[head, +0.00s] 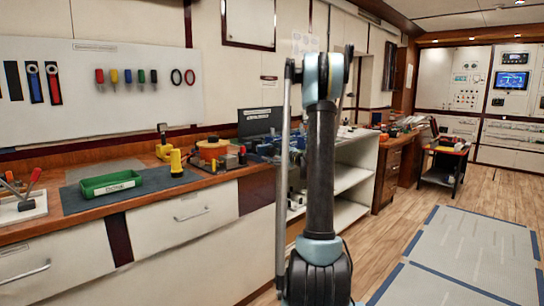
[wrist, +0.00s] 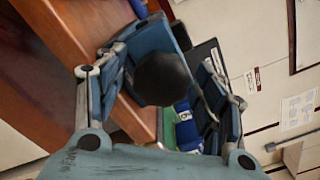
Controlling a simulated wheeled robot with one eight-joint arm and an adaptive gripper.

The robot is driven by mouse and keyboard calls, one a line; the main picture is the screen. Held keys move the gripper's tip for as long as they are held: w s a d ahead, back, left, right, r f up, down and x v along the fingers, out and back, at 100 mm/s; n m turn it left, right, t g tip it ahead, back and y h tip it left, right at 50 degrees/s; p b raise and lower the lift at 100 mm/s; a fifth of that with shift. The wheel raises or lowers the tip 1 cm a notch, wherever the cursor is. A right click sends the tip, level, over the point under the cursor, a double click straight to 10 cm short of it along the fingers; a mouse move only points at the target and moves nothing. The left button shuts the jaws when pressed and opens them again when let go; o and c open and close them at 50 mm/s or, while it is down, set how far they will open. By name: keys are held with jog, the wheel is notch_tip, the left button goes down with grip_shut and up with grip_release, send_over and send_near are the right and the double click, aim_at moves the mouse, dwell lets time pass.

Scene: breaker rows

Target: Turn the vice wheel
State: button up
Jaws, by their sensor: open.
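In the wrist view a dark round knob-like shape (wrist: 163,78), which seems to be the vice wheel, lies between the fingers of my gripper (wrist: 162,84). A blue body (wrist: 162,35), apparently the vice, stands just behind it. My gripper's fingers are spread on both sides of the dark shape. I cannot tell whether they touch it. In the head view a blue vice-like shape (head: 291,160) shows at the bench's right end, partly hidden by my arm. My gripper cannot be made out there.
The wooden bench (head: 40,233) carries a green tray (head: 110,183), a yellow tool (head: 176,163) and a dark laptop (head: 260,122). White shelves (head: 345,185) stand beyond the bench. A small cart (head: 444,165) stands farther right. The floor at the right is clear.

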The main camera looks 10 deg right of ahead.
jog(key=c, duration=1.1)
jog(key=shift+n, duration=1.6)
jog(key=shift+s, duration=0.1)
jog(key=o, duration=1.1)
jog(key=v, duration=1.1)
jog(key=shift+s+d, duration=0.25)
jog(key=shift+s, duration=0.05)
